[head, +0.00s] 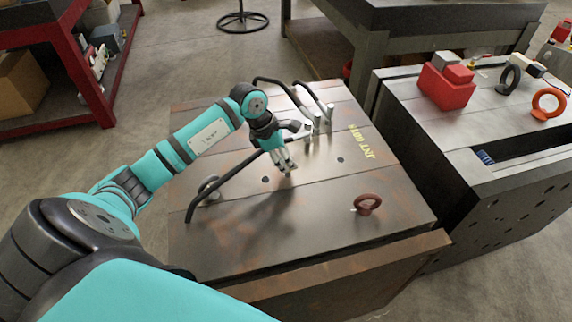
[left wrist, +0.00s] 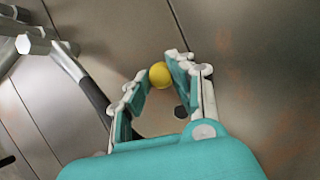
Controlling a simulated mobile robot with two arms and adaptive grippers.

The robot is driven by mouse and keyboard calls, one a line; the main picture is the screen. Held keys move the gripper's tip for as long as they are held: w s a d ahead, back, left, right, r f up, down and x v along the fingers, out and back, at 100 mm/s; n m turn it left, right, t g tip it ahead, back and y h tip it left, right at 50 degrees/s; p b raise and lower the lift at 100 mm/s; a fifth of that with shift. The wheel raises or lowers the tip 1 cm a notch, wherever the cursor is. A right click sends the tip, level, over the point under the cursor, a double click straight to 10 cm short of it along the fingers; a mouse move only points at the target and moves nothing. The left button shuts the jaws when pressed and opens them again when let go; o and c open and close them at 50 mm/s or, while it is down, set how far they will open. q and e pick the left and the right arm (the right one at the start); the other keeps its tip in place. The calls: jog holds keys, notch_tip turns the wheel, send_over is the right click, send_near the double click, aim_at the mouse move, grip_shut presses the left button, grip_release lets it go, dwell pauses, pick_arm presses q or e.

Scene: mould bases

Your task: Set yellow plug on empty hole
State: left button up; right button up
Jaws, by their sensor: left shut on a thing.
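The yellow plug (left wrist: 160,75) shows as a rounded yellow end between my left fingertips in the left wrist view. My left gripper (head: 287,168) is shut on it, above the middle of the steel mould base (head: 310,225). The plug cannot be made out in the head view. In the head view one dark hole (head: 340,159) lies right of the gripper and another (head: 265,179) lies just left of its tips. A dark hole (left wrist: 181,112) also shows between the fingers in the left wrist view. My right gripper is not in view.
Black bent bars (head: 225,182) and metal posts (head: 307,132) stand on the mould base near the gripper. A red-brown eye ring (head: 367,203) sits at front right. A second mould base at right carries a red block (head: 446,88) and an orange ring (head: 549,103).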

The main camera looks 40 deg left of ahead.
pick_arm(q)
notch_tip(320, 180, down, 2)
jog(key=shift+s+f, duration=0.1)
jog(key=shift+f, duration=0.45)
jog(key=o, duration=0.8)
jog(key=shift+c, duration=0.2)
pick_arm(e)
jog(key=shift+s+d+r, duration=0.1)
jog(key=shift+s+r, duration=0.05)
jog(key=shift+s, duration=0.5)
